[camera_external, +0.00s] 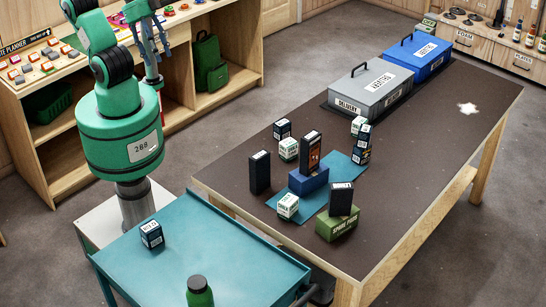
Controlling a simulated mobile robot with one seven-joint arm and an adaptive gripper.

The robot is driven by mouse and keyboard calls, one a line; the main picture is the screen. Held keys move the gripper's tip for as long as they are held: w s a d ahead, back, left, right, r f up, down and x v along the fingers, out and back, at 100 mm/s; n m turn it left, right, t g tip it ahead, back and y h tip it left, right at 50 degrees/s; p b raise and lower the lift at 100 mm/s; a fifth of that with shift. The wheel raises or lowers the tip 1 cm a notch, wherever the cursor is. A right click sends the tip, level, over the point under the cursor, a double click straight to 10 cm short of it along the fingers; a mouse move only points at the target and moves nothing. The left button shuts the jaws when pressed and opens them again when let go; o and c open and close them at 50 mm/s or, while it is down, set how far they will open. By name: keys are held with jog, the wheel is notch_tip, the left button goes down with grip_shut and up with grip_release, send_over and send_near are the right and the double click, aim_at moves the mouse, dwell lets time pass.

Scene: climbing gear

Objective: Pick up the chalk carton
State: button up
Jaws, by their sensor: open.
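Two similar white-and-green cartons stand farther back, one left of the mat (289,150) and one near the mat's far end (357,125). Their lettering is too small to read surely. My gripper (158,66) is open and hangs at the upper left, in front of the wooden shelf unit. It is far from the cartons and holds nothing that I can see.
On the dark table (430,150) are a black box (260,173), a blue block (308,181) bearing a dark box, a green box (337,223) bearing a black box, small navy cartons (282,129), a grey case (370,90) and a blue case (412,58). The table's right side is mostly clear.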

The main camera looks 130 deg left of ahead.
jog(key=o, duration=0.3)
jog(key=shift+o, duration=0.2)
jog(key=shift+w, duration=0.1)
